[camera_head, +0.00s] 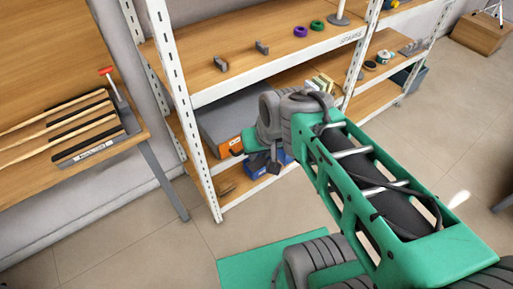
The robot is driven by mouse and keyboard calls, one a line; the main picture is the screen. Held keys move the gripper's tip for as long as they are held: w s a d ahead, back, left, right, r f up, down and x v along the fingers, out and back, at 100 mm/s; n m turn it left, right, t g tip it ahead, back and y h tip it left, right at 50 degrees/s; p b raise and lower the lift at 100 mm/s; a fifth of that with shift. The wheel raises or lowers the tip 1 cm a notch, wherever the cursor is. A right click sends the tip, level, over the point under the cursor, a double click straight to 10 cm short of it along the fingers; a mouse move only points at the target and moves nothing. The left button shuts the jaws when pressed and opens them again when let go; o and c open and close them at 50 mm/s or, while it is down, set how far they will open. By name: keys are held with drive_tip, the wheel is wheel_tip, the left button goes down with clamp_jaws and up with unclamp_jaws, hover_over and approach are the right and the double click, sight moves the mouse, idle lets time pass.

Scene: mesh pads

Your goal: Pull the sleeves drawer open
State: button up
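A grey cabinet (232,112) sits on the lower level of the white-framed shelving. At its front are an orange drawer front (232,145) and a blue part (262,170) lower right. No readable label shows which is the sleeves drawer, and I cannot tell how far any drawer stands out. My green arm reaches from the lower right to the cabinet's front. My gripper (268,160) is small and dark, in front of the orange and blue parts and partly hidden by my wrist. I cannot tell whether it touches a drawer or whether its fingers are open.
A wooden table (40,70) with a slotted rack (90,148) and a red-topped tool stands at the left; its grey leg (165,182) comes near the shelving. The upper shelf (215,62) holds brackets and purple and green rings. Tiled floor (130,225) is clear at lower left.

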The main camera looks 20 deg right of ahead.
drive_tip(key=w+a+f+m+t+y+b, duration=0.1)
drive_tip(key=w+f+m+t+b, duration=0.1)
drive_tip(key=w+f+b, duration=0.35)
drive_tip(key=w+f+m+t+y+b, duration=0.1)
drive_tip(key=w+f+m+y+b, duration=0.15)
drive_tip(key=f+b, duration=0.65)
drive_tip(key=w+a+f+m+t+b, duration=0.15)
drive_tip(key=w+f+b, duration=0.3)
drive_tip(key=f, duration=0.55)
drive_tip(key=w+d+f+m+t+b, duration=0.6)
drive_tip(key=d+f+m+b, duration=0.15)
drive_tip(key=b, duration=0.25)
drive_tip(key=shift+m+y, duration=0.25)
drive_tip(key=x, duration=0.2)
drive_tip(key=b+x, duration=0.1)
drive_tip(key=x, duration=0.2)
drive_tip(key=r+x, duration=0.1)
drive_tip(key=x, duration=0.1)
drive_tip(key=shift+w+a, duration=0.35)
drive_tip(key=shift+a, duration=0.1)
clamp_jaws()
